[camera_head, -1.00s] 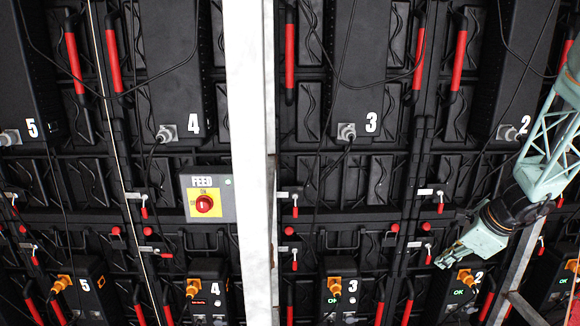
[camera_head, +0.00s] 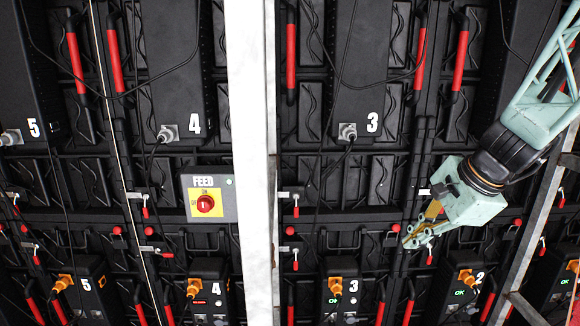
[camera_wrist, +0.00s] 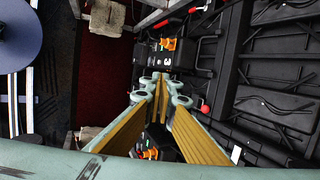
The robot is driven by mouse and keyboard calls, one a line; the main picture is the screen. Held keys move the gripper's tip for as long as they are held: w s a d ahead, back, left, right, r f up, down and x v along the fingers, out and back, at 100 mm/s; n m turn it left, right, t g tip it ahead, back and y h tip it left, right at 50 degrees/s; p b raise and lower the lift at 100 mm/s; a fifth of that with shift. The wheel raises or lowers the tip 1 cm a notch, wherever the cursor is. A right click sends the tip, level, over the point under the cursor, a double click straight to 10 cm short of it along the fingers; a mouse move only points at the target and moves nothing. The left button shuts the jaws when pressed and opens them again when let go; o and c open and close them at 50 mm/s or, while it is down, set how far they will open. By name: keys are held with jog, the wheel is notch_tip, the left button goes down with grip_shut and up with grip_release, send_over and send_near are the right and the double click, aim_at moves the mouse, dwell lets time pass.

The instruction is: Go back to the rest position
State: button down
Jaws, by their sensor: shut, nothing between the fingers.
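My gripper (camera_head: 412,238) is at the right in the head view, reaching in from the upper right in front of the panel wall, between the lower boxes 3 and 2. Its pale green fingers with yellow inner sides point down and left. In the wrist view my gripper (camera_wrist: 160,82) shows its fingertips together, with nothing between them. It looks clear of the panels, though the exact gap cannot be told.
A white post (camera_head: 250,160) stands left of centre. The FEED switch box (camera_head: 208,198) has a red knob. Lower boxes 3 (camera_head: 340,287) and 2 (camera_head: 464,288) carry orange plugs. A grey slanted beam (camera_head: 540,200) runs behind my arm. Cables hang across the panels.

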jog(key=s+a+r+n, duration=0.4)
jog(key=s+a+n, duration=0.1)
jog(key=s, duration=0.4)
jog(key=s+a+r+n, duration=0.4)
jog(key=s+a+r, duration=0.1)
jog(key=s, duration=0.4)
jog(key=s+r+n+h, duration=0.1)
jog(key=s+n, duration=0.6)
jog(key=s, duration=1.1)
jog(key=shift+d+n+g+h, duration=0.2)
jog(key=shift+n+g+h, duration=0.2)
jog(key=shift+h, duration=0.5)
jog(key=shift+w+r, duration=0.1)
